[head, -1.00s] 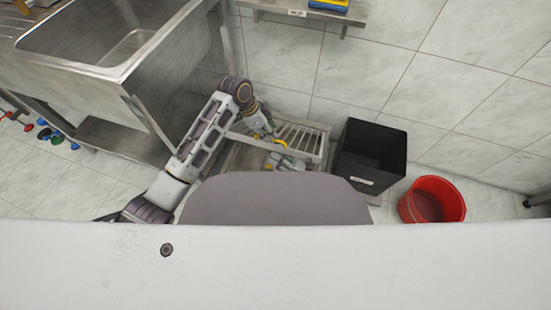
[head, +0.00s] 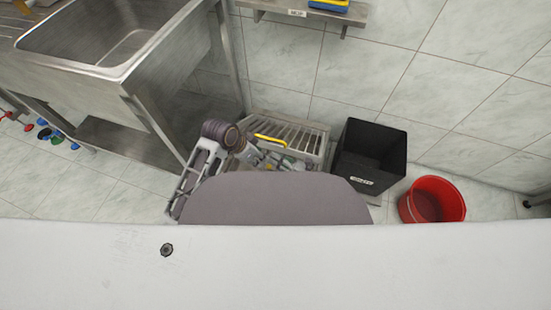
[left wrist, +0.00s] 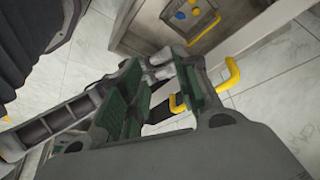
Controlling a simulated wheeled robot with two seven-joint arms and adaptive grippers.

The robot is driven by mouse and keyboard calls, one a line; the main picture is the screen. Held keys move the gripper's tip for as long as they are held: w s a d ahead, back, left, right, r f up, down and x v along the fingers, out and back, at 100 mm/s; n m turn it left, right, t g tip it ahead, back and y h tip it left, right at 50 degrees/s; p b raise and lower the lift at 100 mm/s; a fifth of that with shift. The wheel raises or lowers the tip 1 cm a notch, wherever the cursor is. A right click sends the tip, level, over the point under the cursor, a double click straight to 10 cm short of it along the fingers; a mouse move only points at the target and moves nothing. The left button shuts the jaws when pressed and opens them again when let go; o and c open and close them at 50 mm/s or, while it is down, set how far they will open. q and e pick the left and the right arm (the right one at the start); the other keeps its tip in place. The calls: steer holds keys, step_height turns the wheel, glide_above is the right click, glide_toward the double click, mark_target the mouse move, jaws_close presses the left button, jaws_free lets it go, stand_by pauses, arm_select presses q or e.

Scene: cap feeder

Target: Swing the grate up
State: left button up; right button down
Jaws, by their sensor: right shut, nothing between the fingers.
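The grate (head: 299,133) is a metal frame with parallel bars, low by the wall in the head view. Its yellow handle (head: 270,140) lies near its front left. A yellow bar handle (left wrist: 232,75) also shows in the left wrist view, partly behind a finger. My left gripper (left wrist: 160,95) has its green-padded fingers apart; the handle is close by, and I cannot tell whether they touch. In the head view my left arm reaches down beside the grate's left.
A steel sink (head: 120,45) on legs stands left. A black bin (head: 370,157) stands right of the grate, with a red bucket (head: 432,199) beyond it. A shelf (head: 310,15) hangs on the wall above. Colored caps (head: 57,139) lie on the floor at far left.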

arm_select(q)
steer(key=s+a+f+n+y, duration=0.1)
steer(key=s+a+n+y, duration=0.1)
steer(key=s+a+n, duration=0.6)
steer(key=shift+s+a+t+y, duration=0.35)
steer(key=shift+s+a, duration=0.9)
steer(key=shift+s, duration=1.8)
steer(key=shift+f, duration=0.15)
